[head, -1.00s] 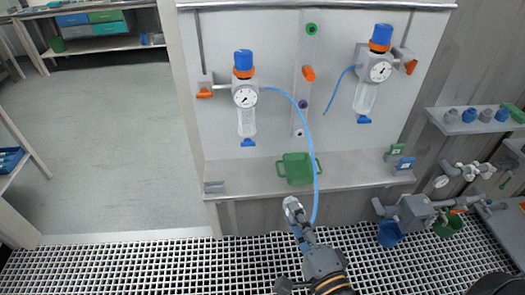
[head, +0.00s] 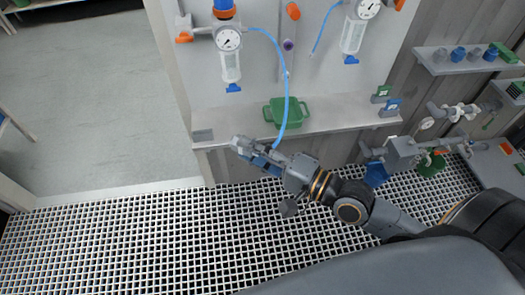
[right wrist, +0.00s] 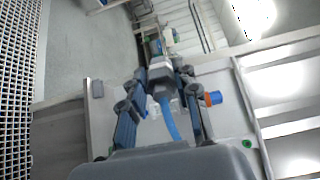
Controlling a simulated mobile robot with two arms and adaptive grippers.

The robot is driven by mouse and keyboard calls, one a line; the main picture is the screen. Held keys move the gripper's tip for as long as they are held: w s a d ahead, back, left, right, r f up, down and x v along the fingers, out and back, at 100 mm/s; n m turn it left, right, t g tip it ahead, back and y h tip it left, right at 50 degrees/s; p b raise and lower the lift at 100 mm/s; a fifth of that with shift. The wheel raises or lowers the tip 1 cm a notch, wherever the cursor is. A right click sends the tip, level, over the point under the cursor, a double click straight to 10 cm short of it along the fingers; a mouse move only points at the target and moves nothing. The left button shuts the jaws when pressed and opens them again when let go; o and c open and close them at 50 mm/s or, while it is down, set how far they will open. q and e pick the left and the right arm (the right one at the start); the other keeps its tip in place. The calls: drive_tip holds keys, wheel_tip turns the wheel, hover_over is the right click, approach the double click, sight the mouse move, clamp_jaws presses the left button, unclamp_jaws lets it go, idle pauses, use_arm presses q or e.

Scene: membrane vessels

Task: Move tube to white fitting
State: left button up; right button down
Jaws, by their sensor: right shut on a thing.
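The blue tube (head: 287,95) runs from the left regulator (head: 229,42) in an arc down to my right gripper (head: 243,150). My right gripper is shut on the tube, in front of the shelf's front edge and left of the green tray. In the right wrist view the tube (right wrist: 169,120) passes between the fingers of the gripper (right wrist: 163,82); its held end is hard to make out. A small pale fitting (head: 285,74) sits low on the panel's middle strip, below a purple one (head: 289,45), partly behind the tube. My left gripper is not in view.
A green tray (head: 304,111) stands on the metal shelf (head: 235,127). A second regulator (head: 354,30) with a short blue tube hangs on the right. Valves and pipes (head: 405,150) stand at the right. The grating floor (head: 120,235) at the left is clear.

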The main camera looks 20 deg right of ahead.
sight(237, 148)
drive_tip(key=shift+w+a+r+n+g+y, duration=0.15)
drive_tip(key=shift+w+a+n+g+y, duration=0.1)
drive_tip(key=shift+a+n+g+y, duration=0.3)
drive_tip(key=shift+w+a+r+n+g+y, duration=0.2)
drive_tip(key=shift+a+n+g+y, duration=0.15)
drive_tip(key=shift+n+g+y, duration=0.3)
drive_tip(key=shift+w+a+r+n+g+y, duration=0.15)
drive_tip(key=shift+a+n+g+y, duration=0.15)
drive_tip(key=shift+a+g+y, duration=0.15)
drive_tip(key=shift+w+g+y, duration=0.1)
drive_tip(key=shift+g+y, duration=0.15)
drive_tip(key=w+a+r+n+g+y, duration=0.2)
drive_tip(key=a+n+g+y, duration=0.1)
drive_tip(key=a+n+g, duration=0.2)
drive_tip(key=shift+w+a+n+g+y, duration=0.25)
drive_tip(key=shift+n+g, duration=0.75)
drive_tip(key=shift+g, duration=1.4)
drive_tip(key=shift+s, duration=0.1)
